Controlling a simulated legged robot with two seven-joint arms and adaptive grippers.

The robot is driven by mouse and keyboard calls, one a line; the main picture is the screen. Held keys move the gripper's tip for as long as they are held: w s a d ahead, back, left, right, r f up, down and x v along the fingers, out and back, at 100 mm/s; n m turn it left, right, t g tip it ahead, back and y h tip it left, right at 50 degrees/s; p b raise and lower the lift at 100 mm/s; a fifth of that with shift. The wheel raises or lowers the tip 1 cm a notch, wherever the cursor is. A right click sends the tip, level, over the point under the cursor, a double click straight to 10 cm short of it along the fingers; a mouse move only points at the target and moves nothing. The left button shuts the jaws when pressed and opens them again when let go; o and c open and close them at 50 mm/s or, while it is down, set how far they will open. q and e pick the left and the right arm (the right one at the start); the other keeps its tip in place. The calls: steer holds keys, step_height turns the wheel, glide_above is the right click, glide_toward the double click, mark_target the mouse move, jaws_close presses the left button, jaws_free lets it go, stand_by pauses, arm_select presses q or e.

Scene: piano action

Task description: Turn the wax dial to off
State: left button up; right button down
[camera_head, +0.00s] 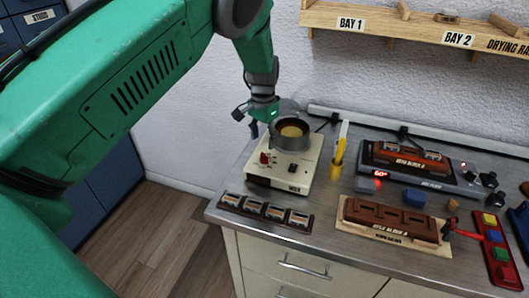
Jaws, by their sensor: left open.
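The wax heater (284,165) is a cream box on the left part of the bench. A grey round pot (291,133) with amber wax sits on top. My left gripper (256,118) is open, behind and left of the pot, above the heater's back left. Its fingers are small and partly hidden, and I cannot tell whether they touch the pot. My right gripper is not in view.
A dark strip with several small pieces (265,210) lies before the heater. A yellow cup with brushes (337,163) stands to its right.

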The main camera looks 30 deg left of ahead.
mark_target(264, 154)
arm_select(q)
steer(key=f, duration=0.5)
steer(key=shift+d+f+p, duration=0.25)
steer(key=shift+d+p, duration=0.1)
steer(key=shift+d, duration=0.05)
steer(key=shift+d+f, duration=0.25)
steer(key=shift+f, duration=0.15)
steer(key=shift+a, duration=0.45)
jaws_close()
